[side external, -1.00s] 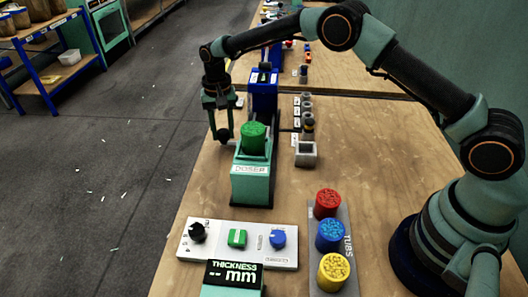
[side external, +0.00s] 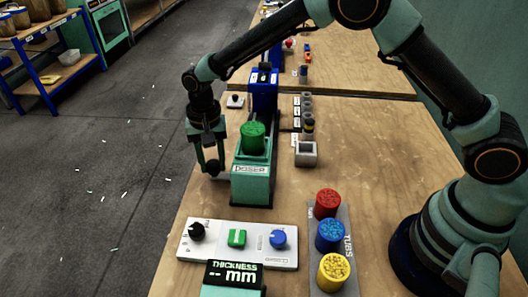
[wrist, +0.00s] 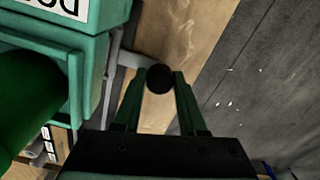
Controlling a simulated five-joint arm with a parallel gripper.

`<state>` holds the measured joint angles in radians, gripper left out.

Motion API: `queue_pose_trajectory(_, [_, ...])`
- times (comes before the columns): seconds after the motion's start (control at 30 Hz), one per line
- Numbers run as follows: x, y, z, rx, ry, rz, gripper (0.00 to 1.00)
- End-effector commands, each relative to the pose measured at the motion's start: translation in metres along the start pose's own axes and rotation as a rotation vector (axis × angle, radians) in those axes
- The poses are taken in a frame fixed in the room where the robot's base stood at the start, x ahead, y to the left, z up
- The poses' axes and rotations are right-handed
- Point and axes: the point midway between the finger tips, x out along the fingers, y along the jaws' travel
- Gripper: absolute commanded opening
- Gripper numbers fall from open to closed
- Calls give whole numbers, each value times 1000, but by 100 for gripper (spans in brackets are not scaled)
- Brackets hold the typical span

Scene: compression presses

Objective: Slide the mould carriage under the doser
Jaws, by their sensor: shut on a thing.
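The doser (side external: 250,184) is a teal box with a white label and a green tub (side external: 253,138) on top. In the wrist view the doser (wrist: 88,60) fills the left side. My gripper (side external: 212,168) is beside the doser's left side, low by the table's left edge. In the wrist view, my gripper (wrist: 159,85) is shut on a round black knob (wrist: 159,79). A grey bar (wrist: 118,68) runs along the doser near the knob, seemingly part of the mould carriage. The rest of the carriage is hidden, and I cannot tell whether it is under the doser.
A blue press column (side external: 263,90) stands behind the doser. A control panel (side external: 218,251) with knobs and a thickness display (side external: 234,274) are in front. Red, blue and yellow tubs (side external: 330,236) stand at right. Small grey moulds (side external: 306,153) line up behind. The floor lies left.

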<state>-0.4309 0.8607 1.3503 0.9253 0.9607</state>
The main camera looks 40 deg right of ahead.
Motion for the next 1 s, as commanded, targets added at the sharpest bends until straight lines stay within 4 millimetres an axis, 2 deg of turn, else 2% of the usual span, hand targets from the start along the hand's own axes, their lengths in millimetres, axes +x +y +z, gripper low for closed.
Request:
queue_pose_trajectory(0.2, [-2, -2, 6, -11, -4, 5, 0])
queue_pose_trajectory(0.23, [-1, -2, 6, -11, -4, 5, 52])
queue_pose_trajectory(0.27, [-1, -2, 6, -11, -4, 5, 64])
queue_pose_trajectory(0.3, [-1, -2, 6, -11, -4, 5, 71])
queue_pose_trajectory(0.67, [-4, -2, 4, -7, -3, 4, 71])
queue_pose_trajectory(0.77, [-13, -2, 3, -7, -2, 3, 71])
queue_pose_trajectory(1.0, [-60, -2, 3, -8, -1, 1, 71])
